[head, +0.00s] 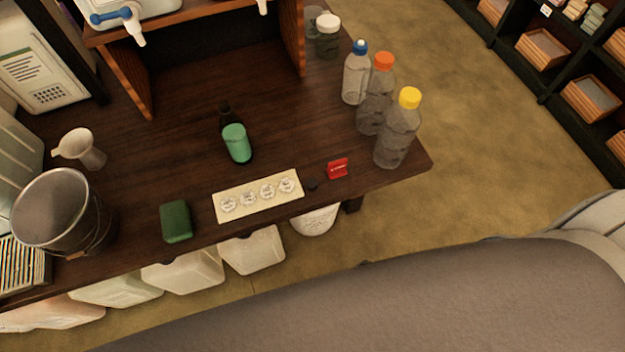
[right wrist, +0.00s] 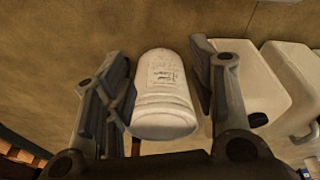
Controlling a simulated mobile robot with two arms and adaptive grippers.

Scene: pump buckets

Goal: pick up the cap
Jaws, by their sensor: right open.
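My right gripper (right wrist: 160,58) is open in the right wrist view. A white bucket (right wrist: 163,92) shows between its fingers, seemingly beyond them and not held. The dark piece cannot be made out in that view. Neither gripper shows in the head view.
Bottles with blue, orange and yellow tops (head: 398,130) stand at the table's right end. A green bottle (head: 236,143) and green block (head: 175,221) are on the table, with a metal bucket (head: 55,212) at left. White containers (head: 252,250) stand below the front edge.

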